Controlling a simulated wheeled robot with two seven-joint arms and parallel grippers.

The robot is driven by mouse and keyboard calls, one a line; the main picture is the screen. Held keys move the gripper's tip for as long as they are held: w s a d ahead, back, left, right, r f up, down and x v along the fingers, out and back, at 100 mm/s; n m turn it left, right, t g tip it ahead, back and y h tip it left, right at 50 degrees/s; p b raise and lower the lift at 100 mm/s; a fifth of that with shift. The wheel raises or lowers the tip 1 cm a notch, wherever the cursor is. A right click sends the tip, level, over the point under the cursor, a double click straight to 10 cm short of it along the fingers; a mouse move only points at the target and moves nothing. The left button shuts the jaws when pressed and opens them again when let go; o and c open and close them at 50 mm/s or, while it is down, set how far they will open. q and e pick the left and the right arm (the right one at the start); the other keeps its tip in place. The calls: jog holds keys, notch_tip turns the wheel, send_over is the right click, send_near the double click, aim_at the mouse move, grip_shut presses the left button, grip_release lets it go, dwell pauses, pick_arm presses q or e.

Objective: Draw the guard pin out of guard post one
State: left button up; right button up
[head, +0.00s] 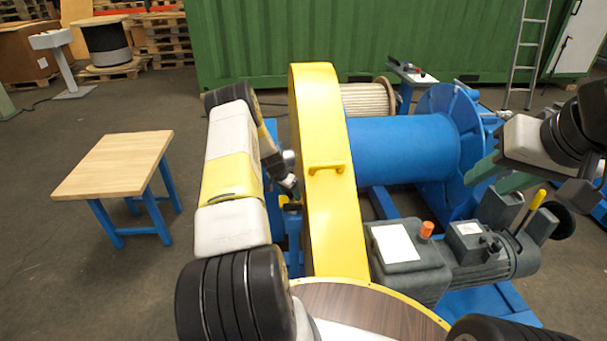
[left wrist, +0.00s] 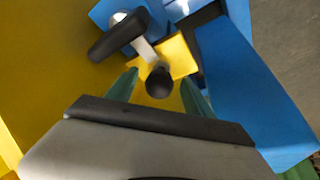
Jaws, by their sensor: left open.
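The guard pin's round black knob (left wrist: 159,84) shows in the left wrist view, in front of a yellow bracket (left wrist: 180,56) beside blue framework. The pin's shaft is mostly hidden behind the knob. My left gripper (head: 291,187) is low beside the yellow guard (head: 323,225) in the head view. In the left wrist view its green fingers stand apart, one on each side of the knob, with nothing clearly gripped. I cannot tell whether they touch it. My right gripper (head: 513,184) shows partly at the right, near the motor; its fingertips are unclear.
A black handle on a pale metal rod (left wrist: 118,37) is close to the knob in the left wrist view. A blue drum (head: 405,148) and grey motor (head: 485,255) lie right of the guard. A wooden-topped table (head: 115,165) stands at left with clear floor around it.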

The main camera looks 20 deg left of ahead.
pick_arm(q)
jog(key=shift+w+f, duration=0.2)
jog(key=shift+f, duration=0.25)
jog(key=shift+c, duration=0.2)
grip_shut()
jog(key=shift+r, duration=5.55)
